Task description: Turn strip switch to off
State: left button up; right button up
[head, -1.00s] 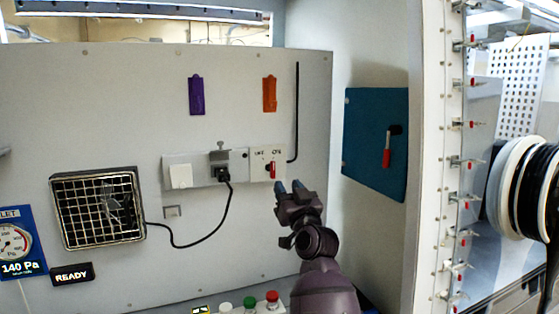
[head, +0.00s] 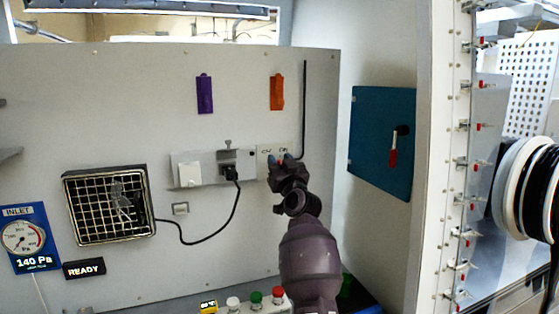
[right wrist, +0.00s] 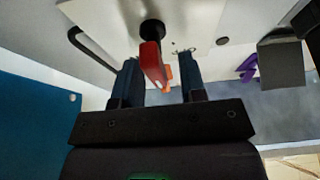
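The strip switch is a red lever (right wrist: 151,62) on a black pivot in the right wrist view. Its white label plate (head: 267,150) sits at the right end of the grey power strip (head: 206,158) on the wall. In the head view my right gripper covers the lever, so its setting is hard to read there. My right gripper (head: 281,160) is at the plate with its fingers apart. In the right wrist view the lever stands between the two open fingers (right wrist: 160,72), nearer the left one, and I cannot tell whether they touch. My left gripper is not in view.
A black plug (head: 228,171) and its cord hang from the strip beside my gripper. A black cable (head: 304,110) runs up the wall at right. A teal panel (head: 378,135) with a red-handled lever is farther right. Push buttons (head: 255,298) stand below.

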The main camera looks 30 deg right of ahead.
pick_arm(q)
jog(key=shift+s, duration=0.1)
pick_arm(e)
jog(key=shift+w+r, duration=0.1)
jog(key=shift+w, duration=0.05)
grip_shut()
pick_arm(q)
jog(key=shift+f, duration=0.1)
pick_arm(e)
jog(key=shift+n, duration=0.3)
jog(key=shift+a+n+y+b, duration=0.1)
jog(key=shift+n+y+b, duration=0.65)
jog(key=shift+n, duration=0.35)
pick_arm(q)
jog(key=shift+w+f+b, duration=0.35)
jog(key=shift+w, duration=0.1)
pick_arm(e)
jog(key=shift+w+a+f+n+y, duration=0.15)
jog(key=shift+n+y, duration=0.35)
jog(key=shift+n, duration=0.5)
jog(key=shift+s+a+n+y, duration=0.1)
jog(key=shift+n+y, duration=0.45)
jog(key=shift+n, duration=0.45)
jog(key=shift+w+a+f+n+y, duration=0.15)
jog(key=shift+n+y, duration=0.35)
jog(key=shift+n, duration=0.5)
